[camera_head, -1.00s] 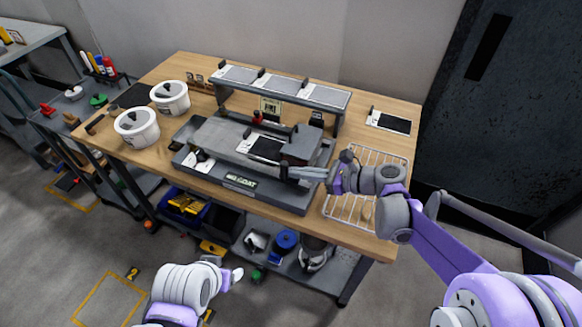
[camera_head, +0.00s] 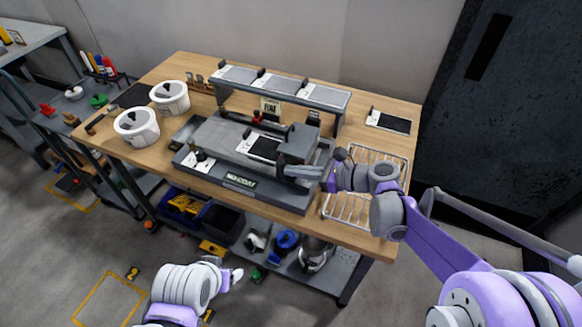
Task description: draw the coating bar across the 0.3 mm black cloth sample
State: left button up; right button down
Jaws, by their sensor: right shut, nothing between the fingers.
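The coating machine (camera_head: 262,194) stands in the middle of the wooden table. A black cloth sample on a white card (camera_head: 264,148) lies on its grey bed; its thickness label is too small to read. A dark bar (camera_head: 240,119) runs across behind the sample, partly hidden at its right end. My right gripper (camera_head: 284,171) is shut and empty at the right end of the machine, just right of the sample; whether it touches the machine I cannot tell. My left gripper (camera_head: 237,274) is low in front of the table, away from the machine; its fingers are too small to judge.
A raised shelf (camera_head: 284,88) with several sample cards stands behind the machine. Two white tubs (camera_head: 137,126) stand at left. A wire rack (camera_head: 350,208) lies at right under my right arm. Another black sample card (camera_head: 388,122) lies at back right.

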jog(key=w+a, duration=0.2)
jog(key=a, duration=0.5)
jog(key=w+a, duration=0.2)
jog(key=a, duration=0.5)
jog(key=shift+w+b, duration=0.3)
jog(key=shift+b, duration=0.15)
dwell(3.1)
jog(key=shift+a, duration=0.15)
jog(key=d, duration=0.2)
jog(key=s+d, duration=0.1)
jog(key=d, duration=0.1)
jog(key=shift+s, duration=0.1)
dwell(0.6)
